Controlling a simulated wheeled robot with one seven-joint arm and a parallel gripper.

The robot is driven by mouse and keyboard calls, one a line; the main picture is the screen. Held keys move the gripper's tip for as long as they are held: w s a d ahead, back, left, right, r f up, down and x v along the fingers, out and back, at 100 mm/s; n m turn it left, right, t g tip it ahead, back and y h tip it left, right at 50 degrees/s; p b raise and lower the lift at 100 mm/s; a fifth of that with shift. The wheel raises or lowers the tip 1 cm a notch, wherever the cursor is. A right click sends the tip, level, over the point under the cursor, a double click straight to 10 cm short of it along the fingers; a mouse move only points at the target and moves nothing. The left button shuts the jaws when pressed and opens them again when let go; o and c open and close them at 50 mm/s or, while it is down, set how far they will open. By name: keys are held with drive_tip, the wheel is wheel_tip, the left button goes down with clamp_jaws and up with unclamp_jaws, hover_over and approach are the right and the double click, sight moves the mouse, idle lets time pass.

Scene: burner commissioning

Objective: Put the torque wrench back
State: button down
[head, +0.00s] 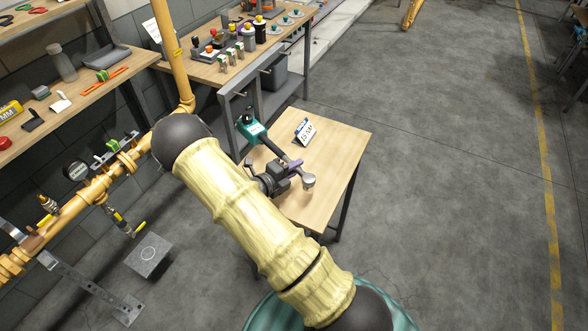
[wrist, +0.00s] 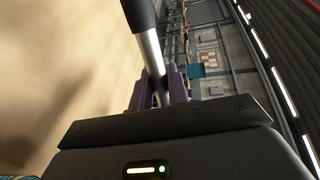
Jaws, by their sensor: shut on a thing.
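The torque wrench (head: 308,181) is in my gripper (head: 290,168), above or at the small wooden table (head: 342,150). Its round silver end sticks out at the right of the jaws. A dark bar, seemingly its handle, runs up and left toward a teal device (head: 250,129) on the table; I cannot tell whether they touch. In the wrist view the wrench's silver shaft (wrist: 152,58), with a dark grip above, slants between the purple fingers of my gripper (wrist: 159,90). My gripper is shut on it. Its lower part is hidden by the gripper body.
A printed card (head: 304,131) stands on the table by the wrench. A workbench (head: 212,72) with several small tools and bottles stands behind. A yellow pipe run (head: 95,187) with a gauge (head: 76,170) lies at the left. The floor (head: 445,190) at the right is clear.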

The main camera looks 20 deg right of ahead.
wheel_tip(320, 180, down, 7)
drive_tip(key=b, duration=0.6)
drive_tip(key=shift+r, duration=0.15)
drive_tip(key=shift+f+b, duration=0.25)
drive_tip(key=shift+b, duration=0.05)
idle(0.5)
